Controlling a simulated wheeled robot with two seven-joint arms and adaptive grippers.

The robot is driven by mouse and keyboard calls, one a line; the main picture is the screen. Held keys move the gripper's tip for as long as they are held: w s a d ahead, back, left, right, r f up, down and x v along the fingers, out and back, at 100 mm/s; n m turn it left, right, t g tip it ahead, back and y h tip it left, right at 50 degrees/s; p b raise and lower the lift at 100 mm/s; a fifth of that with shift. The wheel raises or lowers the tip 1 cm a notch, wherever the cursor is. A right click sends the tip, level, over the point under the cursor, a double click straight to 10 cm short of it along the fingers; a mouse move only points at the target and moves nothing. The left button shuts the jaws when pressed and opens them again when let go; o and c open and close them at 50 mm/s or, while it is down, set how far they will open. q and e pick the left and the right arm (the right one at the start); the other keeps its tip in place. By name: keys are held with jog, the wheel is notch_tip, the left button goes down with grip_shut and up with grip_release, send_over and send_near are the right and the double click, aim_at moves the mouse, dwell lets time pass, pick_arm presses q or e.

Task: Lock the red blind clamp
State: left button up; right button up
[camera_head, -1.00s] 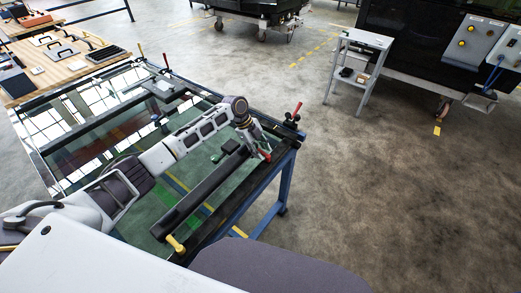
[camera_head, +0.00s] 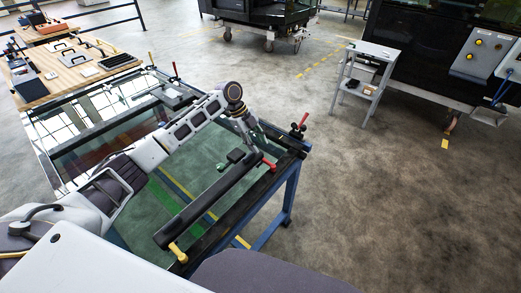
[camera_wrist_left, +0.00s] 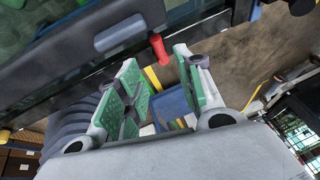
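My left gripper (camera_head: 257,150) is over the near right side of the glass-topped trolley (camera_head: 228,218), just behind a red clamp handle (camera_head: 268,164). In the left wrist view the gripper (camera_wrist_left: 163,78) is open, its green pads apart with nothing held. The red handle shows there too (camera_wrist_left: 159,49), ahead of the gap between the fingers; whether it touches a pad I cannot tell. Another red-handled clamp (camera_head: 301,122) stands upright at the trolley's right corner. The clamp base under the gripper is partly hidden. My right gripper is not in view.
A yellow handle (camera_head: 177,252) is at the trolley's near end; another red handle (camera_head: 174,69) and a yellow one (camera_head: 151,57) stand at its far end. A wooden tool table (camera_head: 85,70) is at the back left. A grey step stand (camera_head: 364,75) stands right; floor between is clear.

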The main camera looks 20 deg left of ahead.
pick_arm(q)
jog(key=shift+v, duration=1.25)
jog(key=shift+f, duration=0.15)
